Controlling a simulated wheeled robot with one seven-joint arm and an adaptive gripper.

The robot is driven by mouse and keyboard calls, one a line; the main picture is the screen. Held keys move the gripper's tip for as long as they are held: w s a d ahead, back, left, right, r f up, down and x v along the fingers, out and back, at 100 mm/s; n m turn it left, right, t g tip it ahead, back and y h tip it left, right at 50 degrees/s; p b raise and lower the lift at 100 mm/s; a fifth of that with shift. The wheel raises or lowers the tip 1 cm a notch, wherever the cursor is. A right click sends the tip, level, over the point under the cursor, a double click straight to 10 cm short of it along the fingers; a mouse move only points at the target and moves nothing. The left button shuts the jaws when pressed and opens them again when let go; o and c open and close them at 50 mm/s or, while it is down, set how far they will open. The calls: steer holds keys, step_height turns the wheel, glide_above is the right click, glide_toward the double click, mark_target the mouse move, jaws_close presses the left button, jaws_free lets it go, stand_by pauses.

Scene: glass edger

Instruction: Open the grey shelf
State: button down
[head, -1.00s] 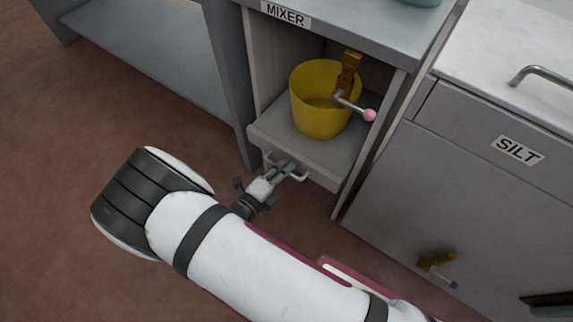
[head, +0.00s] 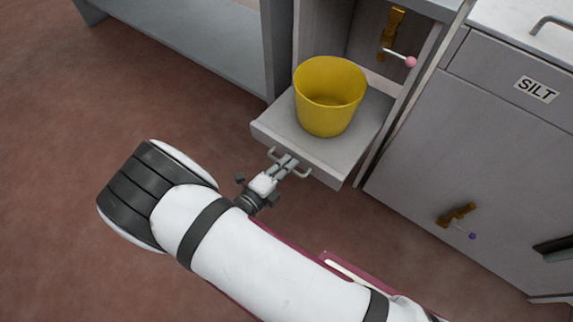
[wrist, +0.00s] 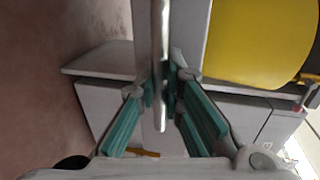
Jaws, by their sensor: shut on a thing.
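The grey shelf (head: 277,129) is slid partly out of the cabinet in the head view. A yellow bucket (head: 329,103) stands upright on it. A metal bar handle (head: 302,173) runs along the shelf's front face. My gripper (head: 287,165) is shut on the handle near its middle. In the wrist view the handle (wrist: 160,60) passes between the teal-padded fingers of my gripper (wrist: 161,95), and the bucket (wrist: 262,45) shows at the upper right.
A brass fitting with a pink-knobbed lever (head: 398,55) is inside the cabinet behind the bucket. The SILT cabinet (head: 480,150) stands to the right, with a brass valve (head: 456,215) low on its front. Bare reddish floor (head: 60,150) lies to the left.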

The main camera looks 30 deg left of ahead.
steer(key=shift+a, duration=0.1)
steer(key=c, duration=2)
jaws_free()
steer(key=shift+o, duration=0.2)
steer(key=shift+r, duration=0.1)
